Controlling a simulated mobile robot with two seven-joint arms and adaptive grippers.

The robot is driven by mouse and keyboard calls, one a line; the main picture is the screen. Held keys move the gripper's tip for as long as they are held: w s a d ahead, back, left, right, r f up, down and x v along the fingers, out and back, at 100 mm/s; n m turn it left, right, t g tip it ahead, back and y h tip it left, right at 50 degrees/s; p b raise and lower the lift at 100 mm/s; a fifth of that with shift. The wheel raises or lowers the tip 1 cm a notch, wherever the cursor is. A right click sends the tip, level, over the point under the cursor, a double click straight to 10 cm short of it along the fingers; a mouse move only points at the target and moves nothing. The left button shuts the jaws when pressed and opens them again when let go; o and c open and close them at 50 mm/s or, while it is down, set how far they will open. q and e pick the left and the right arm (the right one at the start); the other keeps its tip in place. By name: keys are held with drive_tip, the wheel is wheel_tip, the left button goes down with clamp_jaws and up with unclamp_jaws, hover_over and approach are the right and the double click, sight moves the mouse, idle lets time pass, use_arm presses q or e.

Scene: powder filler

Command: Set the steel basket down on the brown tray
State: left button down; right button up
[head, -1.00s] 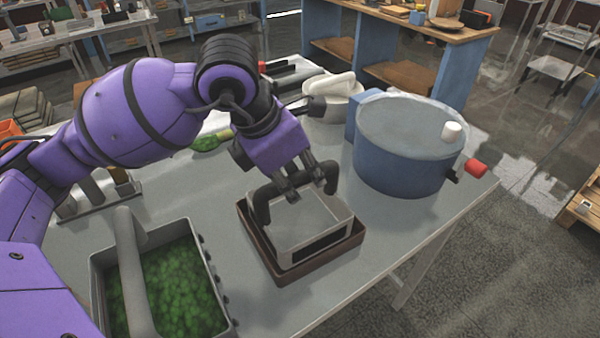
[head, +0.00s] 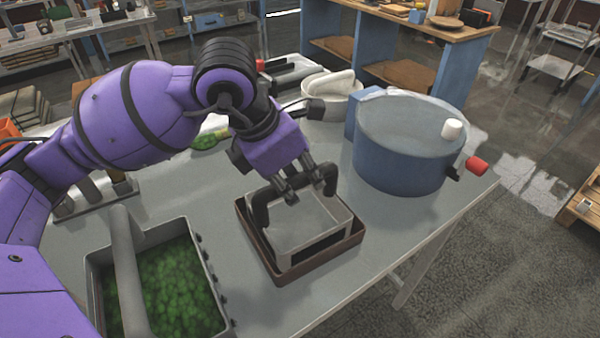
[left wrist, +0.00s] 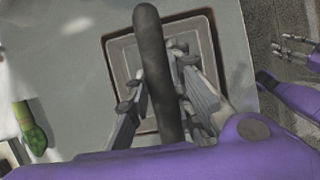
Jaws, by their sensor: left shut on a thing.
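The steel basket (head: 312,222) is a grey open box with a dark arched handle (head: 262,203) and a dark panel in its front side. It sits level within the rim of the brown tray (head: 320,265); whether its base touches the tray floor is hidden. My left gripper (head: 291,194) is above the basket, shut on the handle. The left wrist view shows its fingers (left wrist: 160,95) on both sides of the handle, with the tray rim (left wrist: 112,60) around the basket. My right gripper (left wrist: 294,52) shows small at the right of that view, away from the basket.
A blue drum (head: 405,160) with a red knob stands right of the tray. A grey container of green pieces (head: 170,285) stands at the front left. A white bowl (head: 335,100) is behind. The grey table (head: 385,235) is bare right of the tray, up to its edge.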

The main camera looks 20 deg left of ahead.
idle(0.4)
use_arm(q)
drive_tip(key=c, duration=1.5)
unclamp_jaws()
drive_tip(key=shift+f, duration=0.1)
drive_tip(key=shift+o, duration=0.2)
